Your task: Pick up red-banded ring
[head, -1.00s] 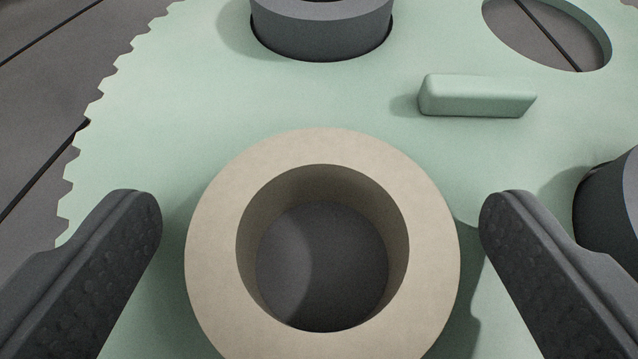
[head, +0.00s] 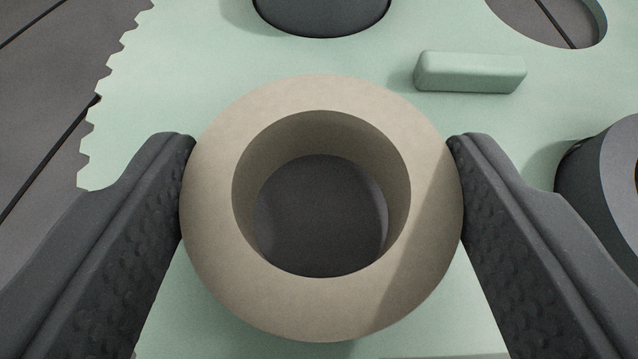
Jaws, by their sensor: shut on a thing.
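A thick beige ring (head: 310,310) fills the middle of the head view, its open bore facing up toward me. No red band shows on the parts of it I can see; its lower outer side is hidden. My gripper (head: 321,145) is shut on this ring, with one dark textured finger against its left side and the other against its right. Dark grey shows through the bore. I cannot tell whether the ring still touches the pale green toothed plate (head: 190,70) below it.
A dark grey ring (head: 320,15) sits in the plate at the top, and another (head: 590,170) stands at the right edge. A raised green bar (head: 470,73) lies on the plate at upper right. An empty round hole (head: 555,18) is beyond it.

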